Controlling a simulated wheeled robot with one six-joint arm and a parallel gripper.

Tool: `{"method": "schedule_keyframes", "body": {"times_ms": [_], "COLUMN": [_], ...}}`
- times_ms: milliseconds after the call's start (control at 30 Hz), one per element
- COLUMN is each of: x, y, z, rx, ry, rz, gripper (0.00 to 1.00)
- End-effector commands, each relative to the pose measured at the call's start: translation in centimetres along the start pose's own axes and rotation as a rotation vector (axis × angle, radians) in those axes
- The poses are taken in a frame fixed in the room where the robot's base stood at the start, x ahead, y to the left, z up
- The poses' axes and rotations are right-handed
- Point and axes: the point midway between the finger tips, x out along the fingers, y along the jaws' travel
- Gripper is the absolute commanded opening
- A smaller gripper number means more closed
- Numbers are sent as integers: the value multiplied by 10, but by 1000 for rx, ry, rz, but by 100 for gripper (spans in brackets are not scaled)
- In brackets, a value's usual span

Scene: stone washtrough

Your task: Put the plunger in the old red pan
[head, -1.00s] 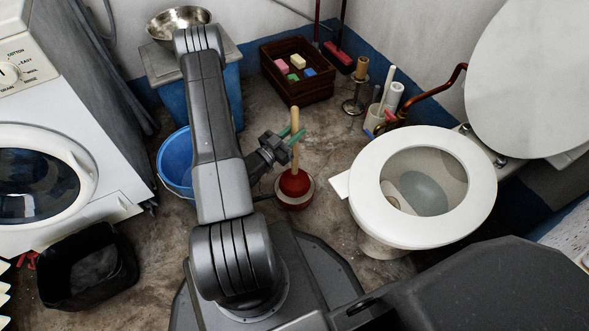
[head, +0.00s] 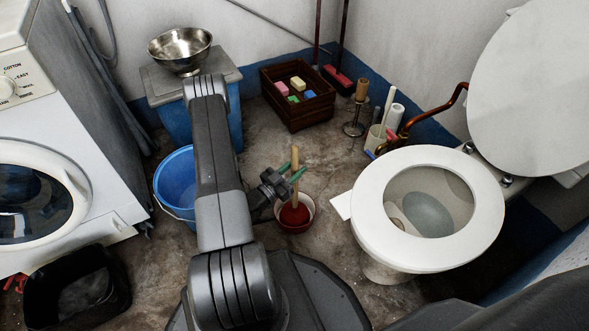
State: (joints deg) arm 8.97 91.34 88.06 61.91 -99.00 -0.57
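The plunger (head: 295,162) has a pale wooden handle and a red rubber cup. It stands nearly upright, with its cup down inside the rim of the old red pan (head: 307,224) on the floor. Whether the cup rests on the pan's bottom is hard to tell. My gripper (head: 294,172) has green fingers on either side of the handle and appears shut on it, above the pan. The pan's left side is partly hidden beside my arm.
A white toilet (head: 370,212) stands to the right. A blue bucket (head: 174,184) is left of my arm. A wooden crate (head: 297,115) with coloured blocks and a brush holder (head: 375,140) stand behind. A black bin (head: 75,295) is at the lower left.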

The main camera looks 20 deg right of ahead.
Motion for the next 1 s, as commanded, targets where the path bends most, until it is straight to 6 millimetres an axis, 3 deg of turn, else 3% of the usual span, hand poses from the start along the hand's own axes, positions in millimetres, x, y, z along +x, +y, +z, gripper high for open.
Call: {"method": "schedule_keyframes", "body": {"times_ms": [433, 1000], "x": [-1, -98], "y": [0, -1], "z": [-4, -4], "rx": [0, -1], "ry": [0, 0], "rz": [-1, -5], "gripper": [43, 43]}}
